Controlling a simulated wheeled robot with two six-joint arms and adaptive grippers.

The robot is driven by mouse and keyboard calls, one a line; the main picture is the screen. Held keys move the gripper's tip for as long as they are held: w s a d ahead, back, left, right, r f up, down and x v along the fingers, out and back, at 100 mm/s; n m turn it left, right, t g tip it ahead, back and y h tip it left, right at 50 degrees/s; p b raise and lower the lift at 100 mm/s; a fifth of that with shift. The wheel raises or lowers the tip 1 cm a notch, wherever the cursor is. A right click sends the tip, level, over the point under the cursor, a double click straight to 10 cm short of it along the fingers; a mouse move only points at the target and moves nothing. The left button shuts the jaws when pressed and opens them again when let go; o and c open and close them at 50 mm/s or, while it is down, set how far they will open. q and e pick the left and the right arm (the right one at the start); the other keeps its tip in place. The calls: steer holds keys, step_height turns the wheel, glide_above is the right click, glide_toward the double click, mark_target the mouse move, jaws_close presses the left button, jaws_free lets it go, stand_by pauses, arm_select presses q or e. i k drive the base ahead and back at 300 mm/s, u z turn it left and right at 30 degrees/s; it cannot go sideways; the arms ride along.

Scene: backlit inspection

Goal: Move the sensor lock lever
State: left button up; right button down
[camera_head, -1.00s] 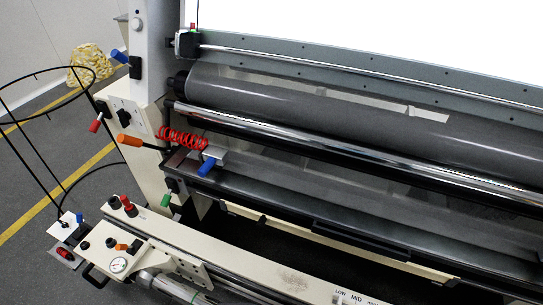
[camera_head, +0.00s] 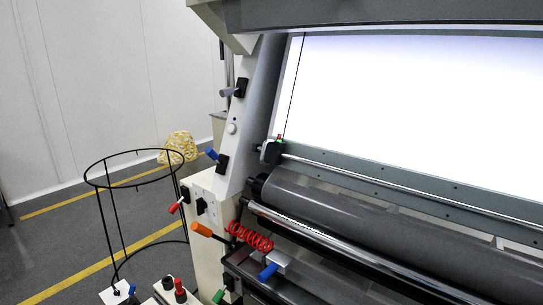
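Several coloured levers are on the left end of the inspection machine, and no label shows which one is the sensor lock lever. A grey lever (camera_head: 229,92) is high on the grey upright. A blue lever (camera_head: 211,153) is lower on it. A red lever (camera_head: 175,207) and an orange handle (camera_head: 202,230) are on the cream side housing. A second blue lever (camera_head: 268,272) is beside a red coiled cable (camera_head: 250,236). A green lever (camera_head: 218,297) is at the bottom edge. A small black block (camera_head: 272,152) with a red top sits on the rail. Neither gripper is in view.
A bright backlit panel (camera_head: 420,110) fills the right, above a dark grey roller (camera_head: 350,215) and a chrome bar (camera_head: 340,250). A black wire hoop stand (camera_head: 101,182) stands on the floor at left. Grey floor with yellow lines is open beyond it.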

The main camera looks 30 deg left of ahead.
mark_target(209, 152)
steer(key=u, duration=3.05)
steer(key=i, duration=0.95)
steer(key=z, duration=2.95)
